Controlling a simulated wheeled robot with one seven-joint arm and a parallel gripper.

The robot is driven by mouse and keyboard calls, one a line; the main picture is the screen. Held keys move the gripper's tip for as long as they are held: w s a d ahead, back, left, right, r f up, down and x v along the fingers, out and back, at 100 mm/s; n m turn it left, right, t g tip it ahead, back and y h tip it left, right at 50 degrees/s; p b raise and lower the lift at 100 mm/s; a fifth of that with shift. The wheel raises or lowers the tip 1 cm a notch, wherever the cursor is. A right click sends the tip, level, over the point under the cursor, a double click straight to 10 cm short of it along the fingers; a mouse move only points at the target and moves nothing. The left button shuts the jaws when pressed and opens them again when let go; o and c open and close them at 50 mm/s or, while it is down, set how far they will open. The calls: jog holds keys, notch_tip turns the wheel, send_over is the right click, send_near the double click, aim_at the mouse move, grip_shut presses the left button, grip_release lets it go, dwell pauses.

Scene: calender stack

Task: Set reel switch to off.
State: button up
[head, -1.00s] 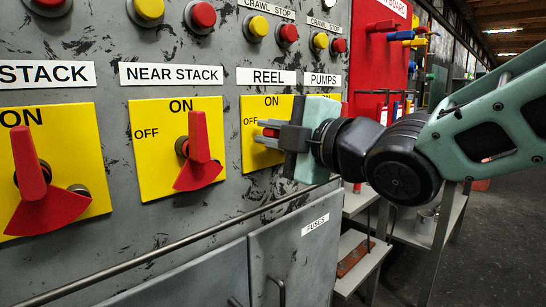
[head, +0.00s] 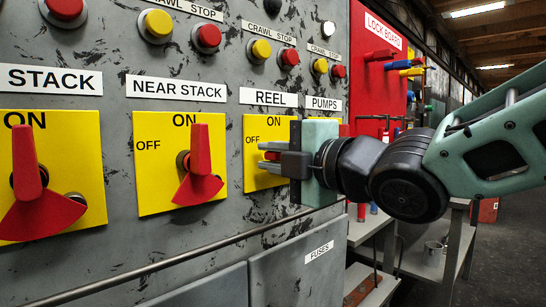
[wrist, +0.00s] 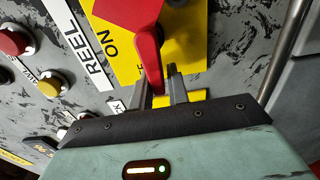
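The reel switch is the red handle (wrist: 153,48) on a yellow plate (wrist: 193,40) in the wrist view. Its bar runs down between my gripper's two fingers (wrist: 160,88). The bar lies close to the left finger, with a narrow gap seeming to show at the right one. In the head view my gripper (head: 277,157) is at the plate under the REEL label (head: 269,97). Red bits of the handle show at the fingers, just right and below the word OFF, so the handle seems turned toward OFF. My gripper and wrist hide the rest of it.
The near stack switch (head: 200,168) stands left on its own plate, pointing at ON, with another switch (head: 30,185) farther left. Crawl stop buttons (head: 289,58) sit above. A rail (head: 190,254) runs below, and a red lock board (head: 375,90) stands right.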

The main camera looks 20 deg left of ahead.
jog(key=shift+o, duration=1.1)
jog(key=shift+d, duration=0.1)
jog(key=p+v, duration=0.1)
jog(key=v, duration=1.6)
jog(key=shift+p, duration=0.3)
jog(key=shift+s+d+f, duration=0.1)
jog(key=shift+s, duration=0.05)
